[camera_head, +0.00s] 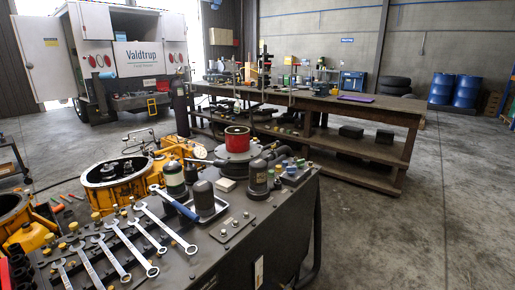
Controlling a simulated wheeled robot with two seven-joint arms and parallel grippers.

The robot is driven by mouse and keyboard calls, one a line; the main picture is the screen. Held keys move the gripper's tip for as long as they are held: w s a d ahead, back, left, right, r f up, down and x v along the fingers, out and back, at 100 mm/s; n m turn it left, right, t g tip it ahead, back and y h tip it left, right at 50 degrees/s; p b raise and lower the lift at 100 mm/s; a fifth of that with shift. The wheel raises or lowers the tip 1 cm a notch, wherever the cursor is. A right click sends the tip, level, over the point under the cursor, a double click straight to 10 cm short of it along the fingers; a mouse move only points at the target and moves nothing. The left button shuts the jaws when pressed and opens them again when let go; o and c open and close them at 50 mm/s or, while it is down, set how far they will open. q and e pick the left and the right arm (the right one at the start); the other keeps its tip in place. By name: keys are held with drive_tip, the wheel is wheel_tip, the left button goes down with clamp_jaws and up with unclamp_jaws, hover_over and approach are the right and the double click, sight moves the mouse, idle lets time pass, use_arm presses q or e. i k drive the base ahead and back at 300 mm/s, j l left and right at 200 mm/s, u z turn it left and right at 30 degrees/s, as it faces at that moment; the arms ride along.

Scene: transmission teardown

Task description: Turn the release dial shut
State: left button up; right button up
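I cannot make out for certain which part is the release dial. A red cylinder (237,139) stands upright on a round dark grey base at the back of the near dark bench (262,228). A group of small fittings (292,171) with green and other coloured tops sits at the bench's right end. A dark domed cylinder (258,177) stands left of these fittings. Neither of my grippers shows in the head view.
Several wrenches (164,229) lie across the near bench. A yellow round housing (115,187) stands at the left. A long wooden workbench (375,115) with tools is behind, and blue drums (466,92) stand at the far right. The floor (430,215) at right is clear.

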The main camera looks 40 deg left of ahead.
sight(300, 163)
drive_tip(key=i+j+u, duration=0.15)
drive_tip(key=i, duration=0.6)
drive_tip(key=i+j+u, duration=0.2)
drive_tip(key=i, duration=0.55)
